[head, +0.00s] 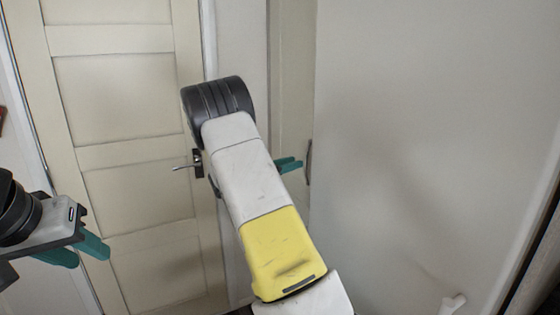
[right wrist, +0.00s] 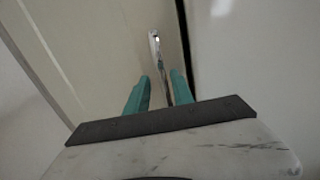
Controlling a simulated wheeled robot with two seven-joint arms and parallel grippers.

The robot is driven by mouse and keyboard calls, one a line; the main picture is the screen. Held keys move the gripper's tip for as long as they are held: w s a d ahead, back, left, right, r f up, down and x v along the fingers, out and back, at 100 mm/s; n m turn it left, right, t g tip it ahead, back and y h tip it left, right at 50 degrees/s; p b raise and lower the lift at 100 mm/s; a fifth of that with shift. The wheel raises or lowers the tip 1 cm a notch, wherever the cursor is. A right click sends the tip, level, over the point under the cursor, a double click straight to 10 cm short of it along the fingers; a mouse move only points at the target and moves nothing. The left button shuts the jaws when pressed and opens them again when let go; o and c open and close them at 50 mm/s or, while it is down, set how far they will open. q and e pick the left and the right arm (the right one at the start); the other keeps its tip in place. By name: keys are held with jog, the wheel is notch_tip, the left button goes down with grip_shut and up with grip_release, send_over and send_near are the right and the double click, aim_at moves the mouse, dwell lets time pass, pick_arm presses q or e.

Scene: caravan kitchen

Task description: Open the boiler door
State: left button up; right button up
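The boiler door appears to be the narrow cream panel (head: 290,90) behind my right arm. A slim upright handle (head: 309,162) sits near its right edge. In the right wrist view the handle is a shiny metal bar (right wrist: 155,48), and the cream panel (right wrist: 95,55) looks closed. My right gripper (head: 290,165) is at the handle, partly hidden by my arm in the head view. In the right wrist view (right wrist: 160,79) its teal fingers are apart, one on each side of the bar. Contact is not clear. My left gripper (head: 78,250) is open and empty at the lower left.
A cream panelled door (head: 130,130) with a dark lever handle (head: 190,164) stands closed at the left. A broad pale wall or panel (head: 420,130) lies right of the narrow panel.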

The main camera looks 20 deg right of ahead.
jog(key=x, duration=0.5)
jog(key=shift+c, duration=0.2)
jog(key=shift+s, duration=0.1)
grip_shut()
dwell(1.1)
